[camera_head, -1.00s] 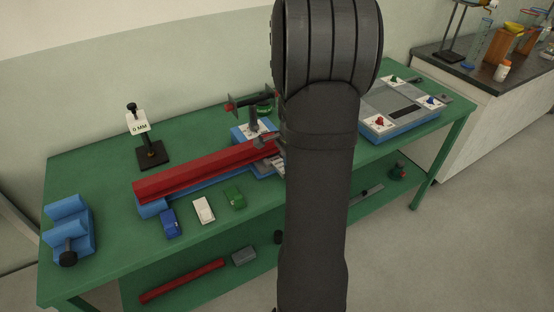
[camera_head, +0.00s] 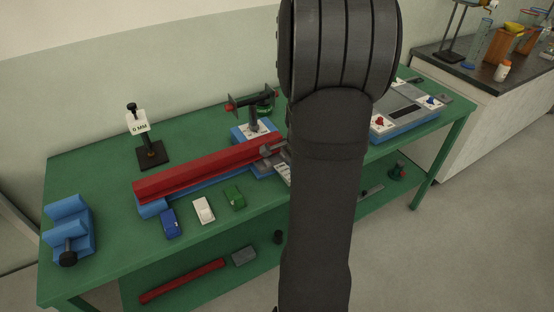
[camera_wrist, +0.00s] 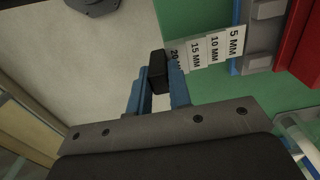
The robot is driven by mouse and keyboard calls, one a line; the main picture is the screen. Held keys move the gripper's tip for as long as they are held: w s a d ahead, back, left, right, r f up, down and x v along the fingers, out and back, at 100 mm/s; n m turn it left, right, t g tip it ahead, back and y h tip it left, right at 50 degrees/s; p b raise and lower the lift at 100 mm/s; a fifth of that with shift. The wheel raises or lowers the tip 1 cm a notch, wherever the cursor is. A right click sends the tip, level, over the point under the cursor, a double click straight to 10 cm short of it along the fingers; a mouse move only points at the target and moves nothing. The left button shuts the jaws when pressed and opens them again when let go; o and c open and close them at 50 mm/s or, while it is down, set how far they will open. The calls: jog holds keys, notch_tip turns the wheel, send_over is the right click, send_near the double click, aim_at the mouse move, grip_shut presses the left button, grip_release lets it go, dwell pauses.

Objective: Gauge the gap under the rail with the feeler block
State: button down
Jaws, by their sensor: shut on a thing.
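The feeler block (camera_wrist: 214,49) is stepped, with white labels from 5 MM to 20 MM and a black grip end. In the wrist view my gripper (camera_wrist: 158,82) is shut on that black end with its blue fingers. The 5 MM step is nearest the blue and grey base (camera_wrist: 262,32) of the red rail (camera_wrist: 301,48); I cannot tell whether it touches. In the head view the red rail (camera_head: 205,169) lies along the bench. Part of the labelled block (camera_head: 283,173) shows by its right end. My arm hides the gripper there.
Blue (camera_head: 170,224), white (camera_head: 203,210) and green (camera_head: 235,197) pieces lie in front of the rail. A stand with a "0 MM" card (camera_head: 139,126) is behind it. A blue V-block (camera_head: 69,228) is at left, a panel with coloured knobs (camera_head: 407,112) at right.

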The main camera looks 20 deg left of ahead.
jog(key=shift+r, duration=3.05)
